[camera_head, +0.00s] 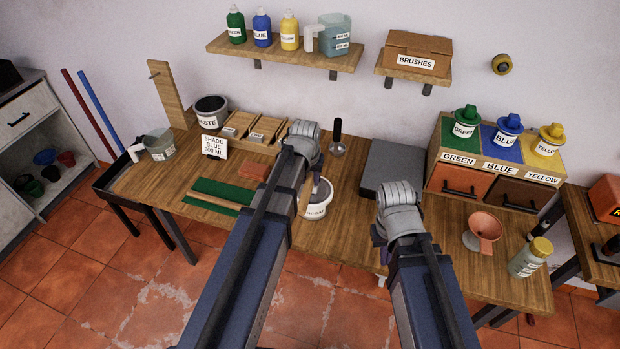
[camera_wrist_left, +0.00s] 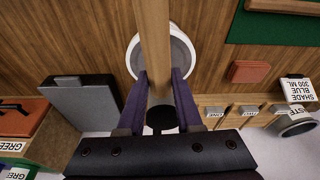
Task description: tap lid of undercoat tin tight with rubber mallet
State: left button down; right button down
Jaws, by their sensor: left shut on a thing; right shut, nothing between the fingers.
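The undercoat tin (camera_head: 318,208) is a white tub with a grey top, upright near the table's front edge. In the left wrist view the tin (camera_wrist_left: 182,52) lies beneath a wooden handle (camera_wrist_left: 153,35), which hides the middle of its top. I cannot tell how the lid sits. My left gripper (camera_wrist_left: 161,82) is shut on this handle, which I take to be the rubber mallet's, above the tin. The mallet's head is not clearly visible. My right gripper (camera_head: 380,238) is empty and shut, over the table's front edge right of the tin; its fingers are mostly hidden.
Behind the tin stands a black-handled tool (camera_head: 338,130). A grey slab (camera_head: 388,178) lies to the right. A green mat (camera_head: 222,190) and a reddish block (camera_head: 254,172) lie to the left. A funnel (camera_head: 482,232) and a jar (camera_head: 530,258) stand at the right.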

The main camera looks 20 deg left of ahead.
pick_arm(q)
jog(key=shift+s+f+b, duration=0.1)
jog(key=shift+f+b, duration=0.8)
jog(key=shift+b, duration=0.1)
dwell(1.7)
jog(key=shift+w+p+v, duration=0.25)
jog(key=shift+p+v, duration=0.8)
jog(key=shift+p, duration=0.1)
jog(key=shift+w, duration=0.1)
jog(key=shift+f, duration=0.1)
